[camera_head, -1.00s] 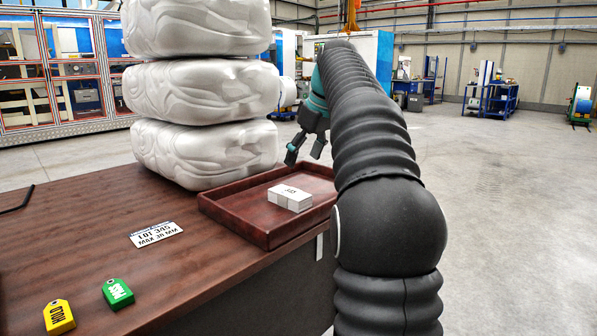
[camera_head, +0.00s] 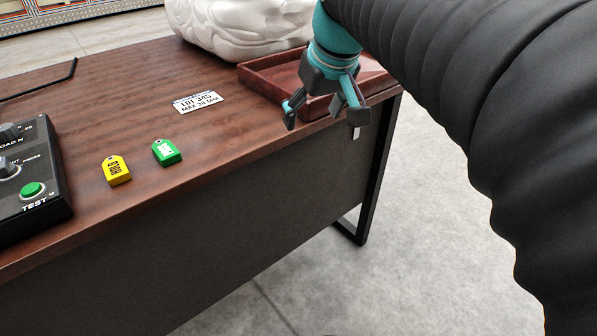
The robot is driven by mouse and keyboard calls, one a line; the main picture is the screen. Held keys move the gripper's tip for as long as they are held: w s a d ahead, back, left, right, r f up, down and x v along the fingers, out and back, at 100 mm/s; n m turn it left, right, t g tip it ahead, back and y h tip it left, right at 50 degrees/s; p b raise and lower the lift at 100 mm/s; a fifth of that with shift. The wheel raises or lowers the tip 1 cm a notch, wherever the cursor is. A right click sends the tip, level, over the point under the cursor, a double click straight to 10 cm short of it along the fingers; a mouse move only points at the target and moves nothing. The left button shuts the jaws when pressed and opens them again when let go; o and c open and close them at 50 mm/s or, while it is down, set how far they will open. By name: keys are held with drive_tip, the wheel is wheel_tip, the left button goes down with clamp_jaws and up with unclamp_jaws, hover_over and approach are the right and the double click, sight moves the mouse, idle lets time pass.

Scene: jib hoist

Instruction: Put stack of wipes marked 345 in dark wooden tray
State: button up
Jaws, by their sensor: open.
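The dark wooden tray (camera_head: 262,84) sits on the table's far right part, with its left end and part of its right side showing. My gripper (camera_head: 324,114) is open, pointing down in front of the tray and the table's front edge in the picture. Its fingers look empty. My gripper and arm cover much of the tray. The white stack of wipes does not show now; I cannot tell its place from this view.
A white card reading LOT 345, MAX 35 MM (camera_head: 198,101) lies left of the tray. A green tag (camera_head: 166,152), a yellow HOLD tag (camera_head: 117,170) and a black control box (camera_head: 30,180) lie further left. A big white bundle (camera_head: 240,30) stands behind.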

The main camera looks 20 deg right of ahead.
drive_tip(key=s+a+f+m, duration=0.1)
drive_tip(key=s+a+f, duration=0.3)
drive_tip(key=s+f, duration=0.9)
drive_tip(key=shift+a+f+t, duration=0.15)
drive_tip(key=shift+f+t, duration=0.15)
drive_tip(key=shift+f, duration=0.35)
